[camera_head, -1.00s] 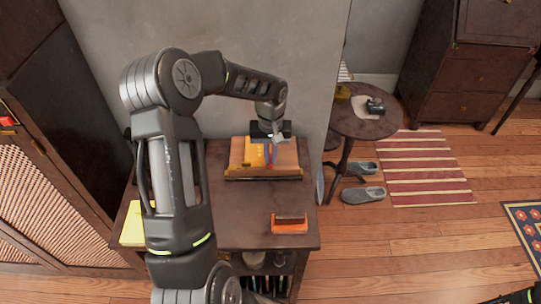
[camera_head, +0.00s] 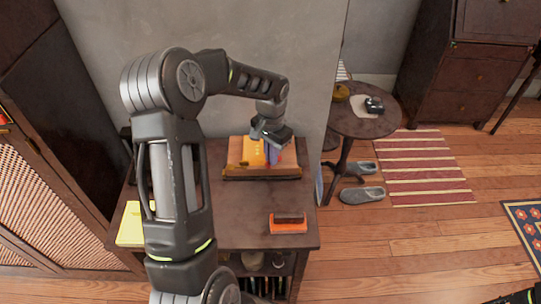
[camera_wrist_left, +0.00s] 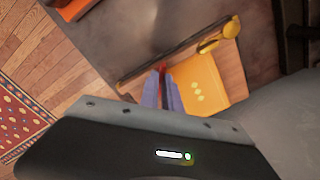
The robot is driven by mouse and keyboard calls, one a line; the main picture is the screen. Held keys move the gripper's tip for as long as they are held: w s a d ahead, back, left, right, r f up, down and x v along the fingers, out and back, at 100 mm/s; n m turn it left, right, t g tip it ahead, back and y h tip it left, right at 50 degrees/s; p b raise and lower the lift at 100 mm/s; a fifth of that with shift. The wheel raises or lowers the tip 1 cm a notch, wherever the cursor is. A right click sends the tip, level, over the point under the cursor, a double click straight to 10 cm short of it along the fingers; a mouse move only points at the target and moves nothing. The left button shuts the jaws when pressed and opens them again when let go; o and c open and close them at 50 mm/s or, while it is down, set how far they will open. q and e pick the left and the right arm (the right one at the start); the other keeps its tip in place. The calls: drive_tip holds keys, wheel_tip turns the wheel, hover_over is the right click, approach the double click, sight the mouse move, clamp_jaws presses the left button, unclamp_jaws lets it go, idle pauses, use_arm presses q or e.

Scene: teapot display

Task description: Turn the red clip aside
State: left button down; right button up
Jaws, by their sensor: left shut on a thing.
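A wooden board (camera_head: 236,158) with a dark front edge lies at the back of the dark cabinet top. An orange-yellow sheet (camera_head: 250,152) with pale dots lies on it; it also shows in the wrist view (camera_wrist_left: 200,82). My left gripper (camera_head: 274,156) points down over the board, right of the sheet's middle. In the wrist view its bluish fingers (camera_wrist_left: 162,88) are close together on the red clip (camera_wrist_left: 163,67). Only a small red part of the clip shows at the fingertips; the fingers hide the rest. My right gripper is not in view.
An orange block with a dark top (camera_head: 288,223) sits at the cabinet's front right. A yellow item (camera_head: 131,225) lies at the front left. A yellow knob-like piece (camera_wrist_left: 228,30) is near the board's edge. The front middle of the cabinet top is clear.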

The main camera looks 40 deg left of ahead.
use_arm(q)
drive_tip(key=m, duration=0.4)
drive_tip(key=shift+d+m, duration=0.25)
drive_tip(key=shift+m, duration=0.05)
drive_tip(key=m, duration=0.4)
drive_tip(key=shift+s+d, duration=0.15)
drive_tip(key=shift+s, duration=0.05)
drive_tip(key=shift+m, duration=0.4)
drive_tip(key=c, duration=1.6)
unclamp_jaws()
drive_tip(key=shift+o, duration=0.2)
drive_tip(key=shift+r, duration=0.1)
wheel_tip(320, 180, up, 8)
drive_tip(key=shift+b, duration=0.4)
